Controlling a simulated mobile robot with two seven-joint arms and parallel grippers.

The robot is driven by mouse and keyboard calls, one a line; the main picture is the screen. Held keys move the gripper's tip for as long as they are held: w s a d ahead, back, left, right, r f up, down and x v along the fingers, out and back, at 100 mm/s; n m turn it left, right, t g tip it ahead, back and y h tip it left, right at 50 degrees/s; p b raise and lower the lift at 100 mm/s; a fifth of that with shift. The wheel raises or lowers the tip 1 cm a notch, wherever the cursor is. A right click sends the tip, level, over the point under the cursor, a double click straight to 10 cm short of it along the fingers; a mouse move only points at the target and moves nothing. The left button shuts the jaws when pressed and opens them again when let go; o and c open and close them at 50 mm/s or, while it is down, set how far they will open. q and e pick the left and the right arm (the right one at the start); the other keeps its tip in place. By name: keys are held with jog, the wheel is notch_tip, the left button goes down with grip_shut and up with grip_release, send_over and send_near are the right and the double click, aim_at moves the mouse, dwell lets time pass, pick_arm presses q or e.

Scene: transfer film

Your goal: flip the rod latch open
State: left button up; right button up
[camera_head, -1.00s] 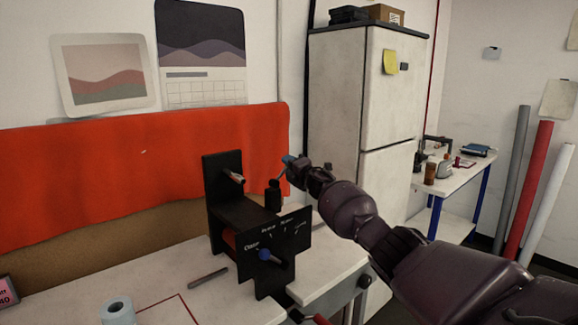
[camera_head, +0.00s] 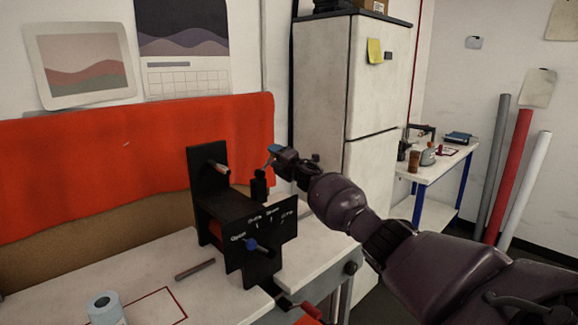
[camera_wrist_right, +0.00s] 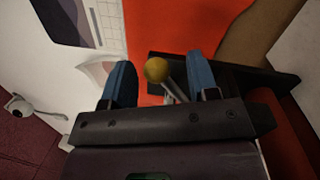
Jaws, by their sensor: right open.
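A black latch stand (camera_head: 235,215) with an upright back plate and a labelled front panel is on the white bench. A rod with a pale reddish tip (camera_head: 217,167) sticks out of the back plate. A blue knob (camera_head: 251,244) is on the front panel. My right gripper (camera_head: 272,152) hangs above the stand's right side, beside a short black cylinder (camera_head: 259,187). In the right wrist view my right gripper (camera_wrist_right: 161,82) is open. A yellow ball knob (camera_wrist_right: 157,70) on a metal rod shows between its blue fingers; contact cannot be told. My left gripper is out of view.
A grey rod (camera_head: 195,269) and a blue-white roll (camera_head: 105,308) lie on the bench (camera_head: 60,275) left of the stand. An orange-red sheet (camera_head: 100,165) hangs behind. A white fridge (camera_head: 350,100) stands behind my right arm. A side table (camera_head: 445,170) is at right.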

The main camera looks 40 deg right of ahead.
jog(key=s+f, duration=0.1)
jog(key=s, duration=0.8)
jog(key=shift+s+f+p, duration=0.2)
jog(key=shift+p, duration=0.2)
dwell(0.4)
